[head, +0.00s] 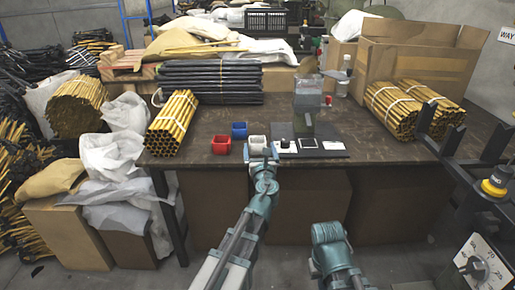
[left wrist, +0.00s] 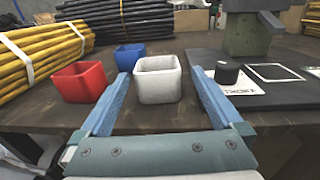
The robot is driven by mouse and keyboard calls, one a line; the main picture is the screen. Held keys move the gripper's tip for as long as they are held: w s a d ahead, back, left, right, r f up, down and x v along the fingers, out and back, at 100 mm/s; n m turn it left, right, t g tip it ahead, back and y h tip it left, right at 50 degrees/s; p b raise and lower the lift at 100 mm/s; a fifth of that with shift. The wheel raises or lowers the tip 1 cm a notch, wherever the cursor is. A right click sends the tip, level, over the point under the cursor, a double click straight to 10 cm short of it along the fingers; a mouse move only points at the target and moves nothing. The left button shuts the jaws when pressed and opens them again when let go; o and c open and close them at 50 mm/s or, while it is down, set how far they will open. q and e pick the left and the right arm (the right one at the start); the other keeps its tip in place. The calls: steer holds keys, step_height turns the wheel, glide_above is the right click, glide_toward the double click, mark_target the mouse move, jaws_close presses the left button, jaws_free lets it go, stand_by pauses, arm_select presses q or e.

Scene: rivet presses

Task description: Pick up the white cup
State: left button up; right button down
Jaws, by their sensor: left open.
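The white cup (head: 257,145) stands upright on the dark table (head: 205,169) near its front edge. In the left wrist view the white cup (left wrist: 158,80) sits between the far ends of my left gripper's two blue fingers (left wrist: 160,100), with a gap to each side. In the head view my left gripper (head: 264,157) is at the table's front edge, right at the cup, and partly covers it. It is open and holds nothing. My right arm shows at the lower right of the head view, but I cannot make out its fingers.
A red cup (left wrist: 80,82) stands left of the white cup and a blue cup (left wrist: 130,56) behind it. Yellow rod bundles (head: 173,122) lie further left.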

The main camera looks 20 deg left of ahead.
mark_target(257, 137)
arm_select(q)
steer(key=shift+x, duration=3.75)
steer(key=shift+s+a, duration=0.1)
steer(key=shift+c, duration=0.3)
steer(key=c, duration=1.2)
